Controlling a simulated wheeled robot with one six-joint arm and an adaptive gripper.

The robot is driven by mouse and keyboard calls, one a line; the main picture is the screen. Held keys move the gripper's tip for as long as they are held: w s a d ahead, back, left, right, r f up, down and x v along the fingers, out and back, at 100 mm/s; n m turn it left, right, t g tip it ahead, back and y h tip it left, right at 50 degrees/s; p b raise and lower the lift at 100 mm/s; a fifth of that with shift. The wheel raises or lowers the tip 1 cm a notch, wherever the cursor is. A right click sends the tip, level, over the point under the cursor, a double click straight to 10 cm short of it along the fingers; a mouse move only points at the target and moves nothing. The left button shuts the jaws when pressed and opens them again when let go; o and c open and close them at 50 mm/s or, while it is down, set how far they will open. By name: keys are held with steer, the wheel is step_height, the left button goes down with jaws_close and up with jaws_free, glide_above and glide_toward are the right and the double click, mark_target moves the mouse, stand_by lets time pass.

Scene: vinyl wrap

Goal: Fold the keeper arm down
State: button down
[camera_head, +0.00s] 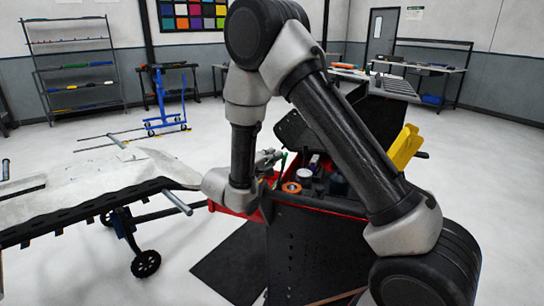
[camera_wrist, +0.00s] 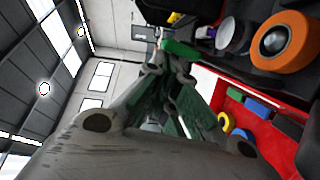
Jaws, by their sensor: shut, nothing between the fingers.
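My gripper (camera_head: 268,158) is at the near left edge of the tool cart (camera_head: 318,245), above its open red drawer (camera_head: 222,208). Its fingers are shut and empty; they also show in the wrist view (camera_wrist: 163,68). A thin green piece (camera_head: 282,165) stands upright right beside the fingertips. A green bar (camera_wrist: 188,52) lies just past the fingertips in the wrist view and looks very close to them; I cannot tell if they touch. I cannot tell for sure which part is the keeper arm. My gripper and wrist hide part of the cart's edge.
An orange tape roll (camera_wrist: 285,42) and several cans and bottles fill the cart top. A raised dark lid (camera_head: 292,130) and a yellow piece (camera_head: 405,146) stand at the cart. A pale covered panel on a wheeled stand (camera_head: 110,180) is at left. Open floor lies behind.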

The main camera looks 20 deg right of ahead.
stand_by(0.3)
steer(key=s+a+r, duration=0.1)
steer(key=s+a, duration=0.3)
steer(key=a, duration=0.6)
steer(key=shift+a+r, duration=0.2)
steer(key=shift+a, duration=0.2)
